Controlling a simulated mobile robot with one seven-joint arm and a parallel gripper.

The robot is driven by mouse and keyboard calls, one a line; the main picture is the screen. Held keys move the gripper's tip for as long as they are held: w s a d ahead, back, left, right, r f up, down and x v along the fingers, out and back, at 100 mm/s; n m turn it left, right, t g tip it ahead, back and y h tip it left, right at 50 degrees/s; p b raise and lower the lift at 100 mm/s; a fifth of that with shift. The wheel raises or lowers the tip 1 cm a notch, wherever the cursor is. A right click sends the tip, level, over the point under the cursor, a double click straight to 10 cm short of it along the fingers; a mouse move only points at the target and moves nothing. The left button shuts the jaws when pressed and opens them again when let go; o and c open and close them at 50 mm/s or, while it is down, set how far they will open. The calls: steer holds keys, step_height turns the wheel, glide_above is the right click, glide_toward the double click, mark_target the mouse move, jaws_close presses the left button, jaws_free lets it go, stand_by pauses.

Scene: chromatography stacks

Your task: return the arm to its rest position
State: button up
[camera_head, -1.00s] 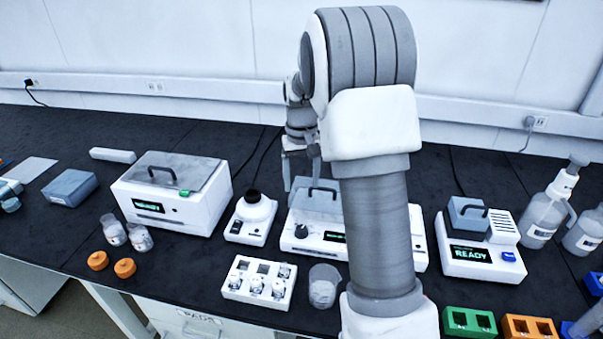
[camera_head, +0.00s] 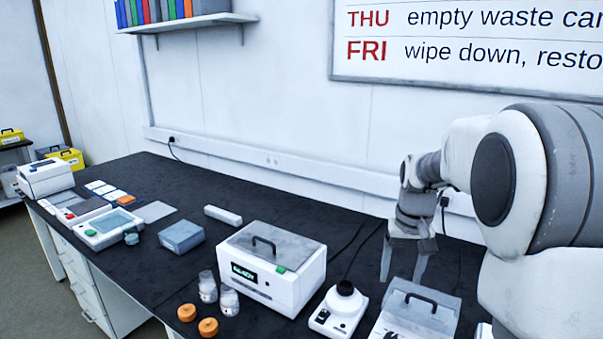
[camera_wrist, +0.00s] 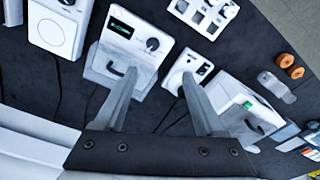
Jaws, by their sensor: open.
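My gripper (camera_head: 405,262) hangs at the end of my raised arm at the right of the head view, fingers pointing down. It is above the back of the bench, behind a white device with a clear handled lid (camera_head: 420,308). In the wrist view my gripper (camera_wrist: 158,90) has its two fingers apart with nothing between them. The same handled device (camera_wrist: 128,58) shows by the left finger, and a small white device with a dark top (camera_wrist: 187,75) shows between and beyond the fingers. The front of the handled device is cut off in the head view.
A white box with a handled lid (camera_head: 272,268) stands mid-bench, with two jars (camera_head: 218,292) and two orange caps (camera_head: 197,322) by it. A grey box (camera_head: 181,237) lies farther left. A wall rail (camera_head: 230,160) runs behind. The back strip of the bench is mostly clear.

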steer(key=s+a+r+n+t+p, duration=0.1)
steer(key=s+a+r, duration=0.2)
steer(key=s+r, duration=0.3)
steer(key=s+a+r+t, duration=0.2)
steer(key=s+a+r, duration=0.1)
steer(key=s, duration=0.4)
steer(key=s+a+t, duration=0.1)
steer(key=s+a, duration=0.1)
steer(key=s, duration=0.9)
steer(key=shift+n+t+p, duration=0.3)
steer(key=shift+n+p, duration=0.1)
